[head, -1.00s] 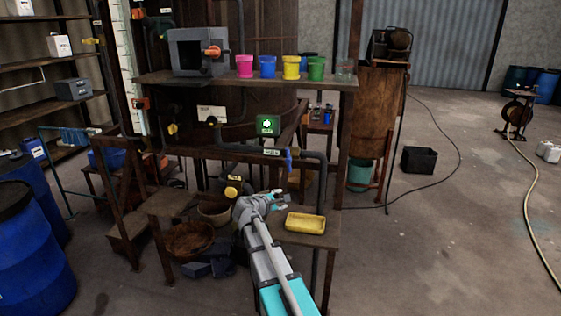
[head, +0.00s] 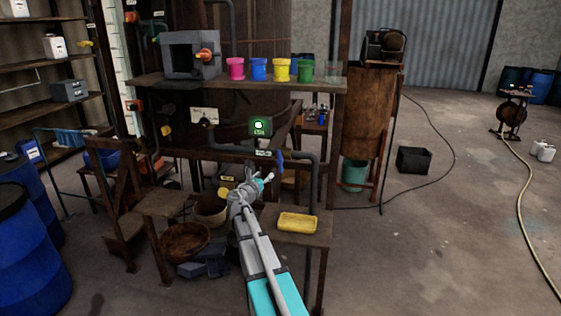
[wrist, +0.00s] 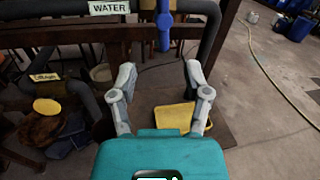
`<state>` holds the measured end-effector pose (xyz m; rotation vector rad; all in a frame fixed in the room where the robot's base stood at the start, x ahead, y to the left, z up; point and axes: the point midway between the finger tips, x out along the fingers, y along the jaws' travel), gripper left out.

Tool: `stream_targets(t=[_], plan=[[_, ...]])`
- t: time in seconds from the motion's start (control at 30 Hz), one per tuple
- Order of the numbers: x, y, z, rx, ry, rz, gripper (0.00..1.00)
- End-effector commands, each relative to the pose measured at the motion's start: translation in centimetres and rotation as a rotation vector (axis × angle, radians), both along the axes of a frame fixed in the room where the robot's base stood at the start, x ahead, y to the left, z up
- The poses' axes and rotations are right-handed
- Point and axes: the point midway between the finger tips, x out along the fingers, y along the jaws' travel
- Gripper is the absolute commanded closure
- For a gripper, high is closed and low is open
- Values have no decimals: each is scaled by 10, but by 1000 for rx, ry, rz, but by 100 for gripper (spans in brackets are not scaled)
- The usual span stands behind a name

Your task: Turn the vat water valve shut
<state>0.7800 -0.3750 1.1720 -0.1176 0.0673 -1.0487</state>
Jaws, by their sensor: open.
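The water valve's blue handle (head: 280,161) is on the dark pipe under the frame, beside a small white label. In the wrist view the blue handle (wrist: 164,27) stands upright across the horizontal pipe, right of the "WATER" label (wrist: 109,7). My gripper (head: 267,181) is just below and left of the handle in the head view. In the wrist view its two fingers (wrist: 159,72) are spread wide with nothing between them. The handle shows beyond the fingertips, roughly in line with the gap, and appears apart from them.
A yellow tray (head: 297,223) lies on the low wooden bench (head: 309,240) below the pipe. A yellow-tagged valve (wrist: 46,106) is at the left in the wrist view. Coloured cups (head: 259,69) stand on the shelf above. The floor at right is open, with a hose.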

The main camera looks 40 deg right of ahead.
Motion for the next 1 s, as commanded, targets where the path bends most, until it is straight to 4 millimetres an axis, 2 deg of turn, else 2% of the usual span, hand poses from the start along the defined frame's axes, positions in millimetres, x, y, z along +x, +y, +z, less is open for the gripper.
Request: stream_targets(t=[0.27, 0.47, 1.0], plan=[[-1, -7, 0, 3, -2, -6, 38], [7, -19, 0, 2, -2, -8, 38], [45, -88, 0, 3, -3, -9, 38]])
